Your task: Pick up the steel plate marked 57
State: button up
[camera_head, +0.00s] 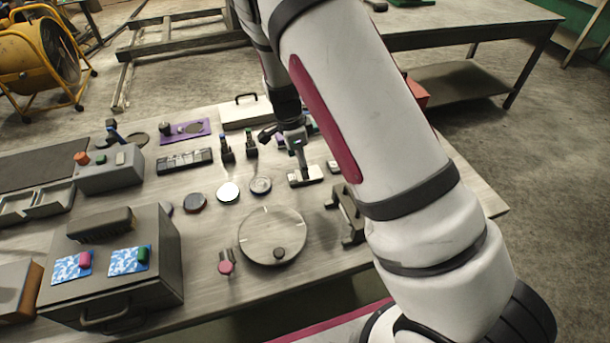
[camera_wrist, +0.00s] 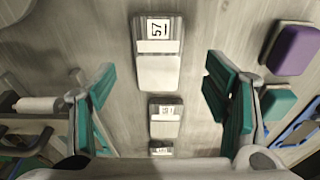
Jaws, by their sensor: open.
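The steel plate marked 57 (camera_wrist: 158,72) lies flat on the table in the wrist view, largest and uppermost of three labelled plates in a column. Two smaller plates, one in the middle (camera_wrist: 166,118) and one lower (camera_wrist: 160,148), lie below it; their labels are too small to read surely. My gripper (camera_wrist: 158,78) is open, its green-padded fingers on either side of the column, with nothing between them held. In the head view my gripper (camera_head: 292,140) points down over a pale plate-like piece (camera_head: 305,178); its marking cannot be read there.
A purple block (camera_wrist: 293,48) and a green block (camera_wrist: 277,104) lie right of my fingers in the wrist view. A white roll-like piece (camera_wrist: 38,104) is at left. In the head view a round disc (camera_head: 272,225) and a dark bracket (camera_head: 348,215) stand nearer the table's front.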

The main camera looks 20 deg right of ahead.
jog(key=f, duration=0.2)
jog(key=d+f, duration=0.1)
jog(key=f, duration=0.1)
jog(key=shift+s+p, duration=0.1)
jog(key=shift+p, duration=0.2)
jog(key=shift+a, duration=0.1)
jog(key=shift+c, duration=0.6)
grip_shut()
